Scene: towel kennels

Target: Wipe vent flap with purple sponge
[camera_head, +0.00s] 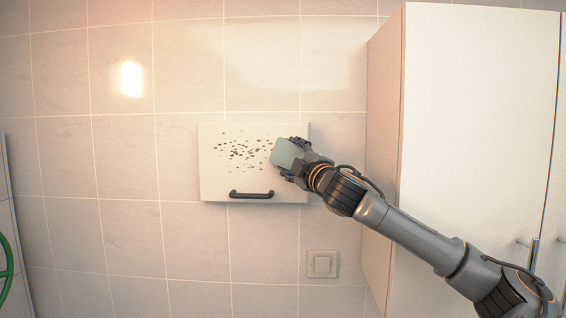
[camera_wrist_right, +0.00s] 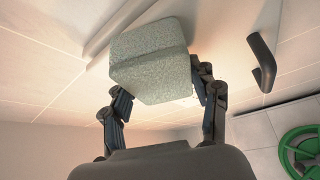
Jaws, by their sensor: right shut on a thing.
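The vent flap (camera_head: 216,178) is a pale rectangular panel on the tiled wall in the head view. A dark bar handle (camera_head: 251,194) runs along its lower edge, and dark specks (camera_head: 243,150) cover its middle. My right gripper (camera_head: 292,158) is at the flap's right side, shut on a sponge (camera_head: 285,152). The sponge looks grey-green, not purple. In the wrist view the sponge (camera_wrist_right: 150,62) sits between both fingers, with the handle (camera_wrist_right: 262,62) to its right. I cannot tell whether the sponge touches the flap. My left gripper is not in view.
A tall white cabinet (camera_head: 475,120) stands close on the right, behind my right arm. A light switch (camera_head: 322,264) is below the flap. Part of a green wheel (camera_head: 6,270) shows at the far left. The tiled wall left of the flap is clear.

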